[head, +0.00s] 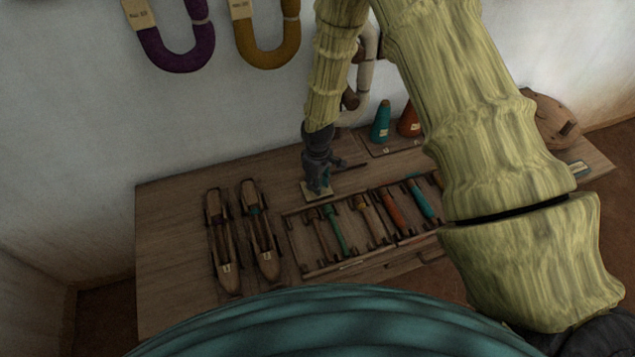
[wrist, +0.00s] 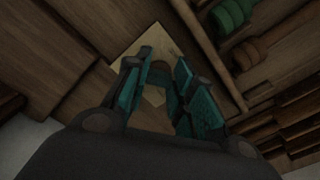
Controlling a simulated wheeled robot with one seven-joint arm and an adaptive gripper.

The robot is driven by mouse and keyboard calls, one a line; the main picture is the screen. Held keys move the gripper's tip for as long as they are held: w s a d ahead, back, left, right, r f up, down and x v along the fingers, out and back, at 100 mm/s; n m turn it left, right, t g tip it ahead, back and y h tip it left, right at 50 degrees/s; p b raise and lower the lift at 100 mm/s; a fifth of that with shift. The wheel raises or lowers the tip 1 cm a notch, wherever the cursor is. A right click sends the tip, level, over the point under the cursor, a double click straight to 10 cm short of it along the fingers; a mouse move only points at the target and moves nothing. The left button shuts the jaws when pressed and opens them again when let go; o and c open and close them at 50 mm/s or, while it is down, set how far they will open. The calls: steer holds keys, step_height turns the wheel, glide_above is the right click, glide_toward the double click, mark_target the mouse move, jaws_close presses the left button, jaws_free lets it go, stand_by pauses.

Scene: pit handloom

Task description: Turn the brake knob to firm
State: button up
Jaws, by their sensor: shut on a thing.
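My gripper (head: 318,184) points down over the table, at a pale square plate (head: 308,194) behind the rack. In the wrist view, the teal fingers of my gripper (wrist: 164,62) are closed around a small brown knob (wrist: 158,76), which I take for the brake knob. The pale plate (wrist: 126,44) lies beneath it, with a pale part also showing between the fingers. The fingers hide much of the knob, and I cannot read a mark or its turn setting.
Two wooden shuttles (head: 222,245) lie left on the wooden table (head: 165,240). A rack (head: 290,240) of several bobbins stands in front of my gripper. Teal (head: 381,122) and orange (head: 407,122) cones stand behind right. Purple (head: 178,60) and ochre (head: 268,52) hanks hang on the wall.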

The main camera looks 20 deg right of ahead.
steer(key=shift+m, duration=0.4)
steer(key=o, duration=1)
steer(key=shift+r, duration=0.1)
steer(key=shift+r, duration=5.95)
